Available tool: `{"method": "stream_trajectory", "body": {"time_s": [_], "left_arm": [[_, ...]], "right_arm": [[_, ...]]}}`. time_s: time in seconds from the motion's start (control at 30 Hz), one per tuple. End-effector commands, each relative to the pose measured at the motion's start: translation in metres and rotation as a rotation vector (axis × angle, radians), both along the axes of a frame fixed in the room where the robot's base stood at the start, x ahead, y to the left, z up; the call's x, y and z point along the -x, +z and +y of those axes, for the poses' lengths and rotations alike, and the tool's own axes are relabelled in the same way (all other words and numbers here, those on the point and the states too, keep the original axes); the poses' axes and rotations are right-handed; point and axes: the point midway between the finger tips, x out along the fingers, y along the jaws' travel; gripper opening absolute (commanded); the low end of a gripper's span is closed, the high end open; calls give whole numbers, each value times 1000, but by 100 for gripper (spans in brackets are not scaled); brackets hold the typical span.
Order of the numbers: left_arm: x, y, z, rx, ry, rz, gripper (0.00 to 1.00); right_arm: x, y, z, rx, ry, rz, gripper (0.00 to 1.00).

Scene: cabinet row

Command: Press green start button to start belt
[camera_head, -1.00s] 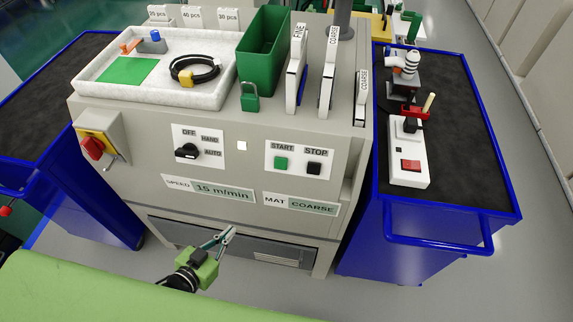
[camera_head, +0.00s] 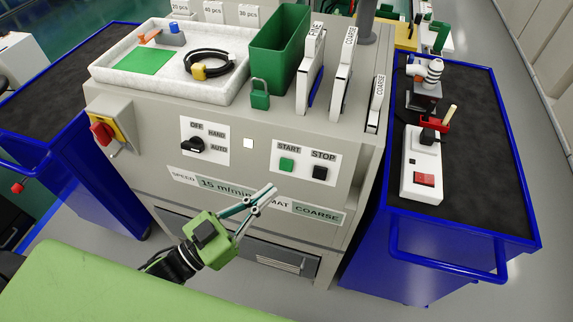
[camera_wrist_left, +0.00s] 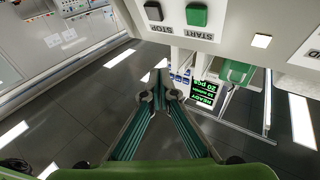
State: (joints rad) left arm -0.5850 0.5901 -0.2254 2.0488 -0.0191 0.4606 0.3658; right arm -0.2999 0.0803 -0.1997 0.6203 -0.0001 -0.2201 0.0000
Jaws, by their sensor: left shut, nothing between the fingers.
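The green START button (camera_head: 287,164) sits on a white plate on the front of the grey cabinet (camera_head: 253,120). The black STOP button (camera_head: 320,172) is just to its right. My left gripper (camera_head: 271,190) is shut and empty, below and slightly left of the START button and apart from it. In the left wrist view, where the labels appear upside down, the START button (camera_wrist_left: 197,15) and STOP button (camera_wrist_left: 153,10) are at the top edge, beyond the shut fingers (camera_wrist_left: 160,93). My right gripper is not in view.
A rotary switch (camera_head: 193,146) is left of the buttons, and a red-yellow switch (camera_head: 103,132) is on the corner. A white tray (camera_head: 110,82), green bin (camera_head: 275,45) and padlock (camera_head: 260,98) are on top. A blue cart (camera_head: 430,240) stands right.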

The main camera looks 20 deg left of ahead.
Motion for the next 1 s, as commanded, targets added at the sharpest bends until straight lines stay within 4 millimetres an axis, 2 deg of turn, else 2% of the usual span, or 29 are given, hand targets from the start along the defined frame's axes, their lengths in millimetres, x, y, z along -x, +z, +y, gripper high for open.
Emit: {"method": "stream_trajectory", "body": {"time_s": [0.27,0.67,0.8,1.0], "left_arm": [[-6,-5,0,-1,0,-1,0],[-56,-28,-2,-2,1,-3,0],[-70,-31,-2,-1,1,0,0],[-80,-34,-3,-1,1,0,0]], "right_arm": [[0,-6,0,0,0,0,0],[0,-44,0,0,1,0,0],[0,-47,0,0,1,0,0],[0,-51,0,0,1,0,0]]}}
